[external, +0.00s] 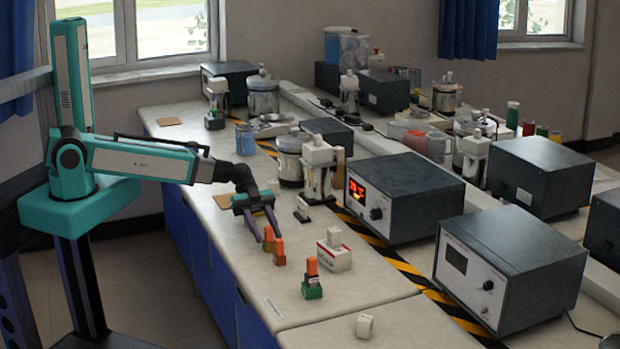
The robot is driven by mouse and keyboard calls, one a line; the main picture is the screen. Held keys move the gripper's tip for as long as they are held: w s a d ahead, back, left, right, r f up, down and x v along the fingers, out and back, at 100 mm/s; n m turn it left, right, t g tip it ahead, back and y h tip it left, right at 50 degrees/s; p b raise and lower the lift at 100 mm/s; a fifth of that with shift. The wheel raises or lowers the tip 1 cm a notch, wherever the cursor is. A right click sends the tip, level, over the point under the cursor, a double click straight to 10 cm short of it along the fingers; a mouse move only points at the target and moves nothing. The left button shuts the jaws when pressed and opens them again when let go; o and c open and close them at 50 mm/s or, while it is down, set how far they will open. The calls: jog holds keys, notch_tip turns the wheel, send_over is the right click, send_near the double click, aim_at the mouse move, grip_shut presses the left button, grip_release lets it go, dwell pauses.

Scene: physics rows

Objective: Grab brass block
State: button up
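My gripper (268,236) points down over the near bench, its two purple fingers apart. An upright orange-brown block (268,238) stands between or just behind the fingertips. I cannot tell whether the fingers touch it. A second orange-brown block (279,252) stands just in front of it, close to the right fingertip. A third orange piece (312,267) sits on a green block (312,289) farther toward the front. No block is clearly brass-coloured; the orange-brown ones come closest, and I cannot tell which is meant.
A white box with a red band (334,256) stands right of the blocks. A small white block (365,326) lies at the front. A jar (290,165) and a lit instrument box (400,200) stand behind. The bench's left edge is close to the gripper.

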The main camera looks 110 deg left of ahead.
jog(key=shift+c, duration=0.2)
grip_shut()
jog(key=shift+r, duration=0.15)
notch_tip(320, 180, up, 10)
jog(key=b, duration=0.3)
dwell(0.7)
dwell(0.5)
